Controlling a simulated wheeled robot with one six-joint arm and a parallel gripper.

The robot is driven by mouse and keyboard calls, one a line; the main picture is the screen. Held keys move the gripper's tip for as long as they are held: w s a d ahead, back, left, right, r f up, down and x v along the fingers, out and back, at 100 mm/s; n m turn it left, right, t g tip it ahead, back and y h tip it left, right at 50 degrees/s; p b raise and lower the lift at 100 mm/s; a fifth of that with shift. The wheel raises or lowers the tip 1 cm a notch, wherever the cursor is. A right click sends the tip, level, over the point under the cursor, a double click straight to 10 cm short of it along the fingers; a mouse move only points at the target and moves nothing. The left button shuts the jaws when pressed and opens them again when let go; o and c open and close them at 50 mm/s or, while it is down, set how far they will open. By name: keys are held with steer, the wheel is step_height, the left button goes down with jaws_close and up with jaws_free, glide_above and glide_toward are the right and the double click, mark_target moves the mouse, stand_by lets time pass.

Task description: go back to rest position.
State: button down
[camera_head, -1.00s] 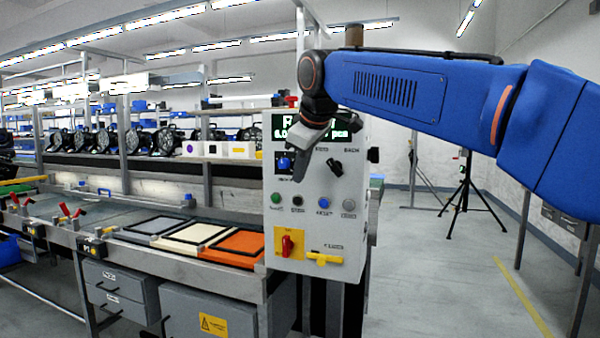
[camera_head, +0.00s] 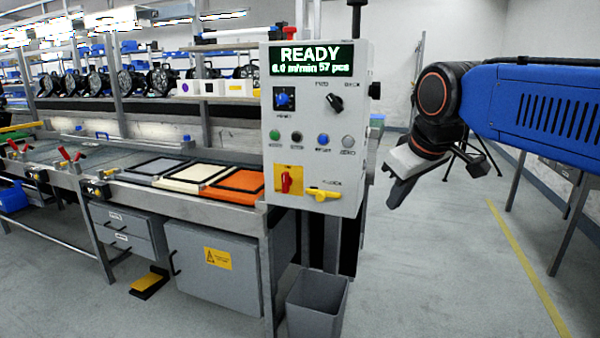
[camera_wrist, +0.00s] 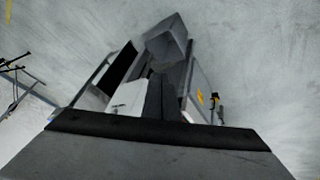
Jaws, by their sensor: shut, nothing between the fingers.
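My gripper (camera_head: 398,190) is at the right of the head view, at the end of my blue arm. It points down and to the left. Its fingers are shut and hold nothing. It hangs in free air to the right of the grey control box (camera_head: 350,130), apart from it. In the wrist view, the dark shut fingers (camera_wrist: 160,98) show in the middle, with the floor and the side of the bench behind them.
The control box shows a green READY display (camera_head: 304,57), knobs, buttons and a red switch (camera_head: 286,180). An open grey bin (camera_head: 316,305) stands on the floor below. A bench with orange (camera_head: 236,184), cream and grey panels runs left.

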steer(key=s+d+f+m, duration=0.3)
steer(key=s+d+f, duration=0.1)
steer(key=s+f, duration=0.5)
steer(key=s+d+f+m+g, duration=0.1)
steer(key=s+d+f+m, duration=0.2)
steer(key=s+f, duration=0.6)
step_height(320, 180, down, 4)
steer(key=shift+s+d+r+h, duration=0.1)
steer(key=shift+s+d+h, duration=0.3)
steer(key=shift+d, duration=0.65)
steer(key=shift+d, duration=0.1)
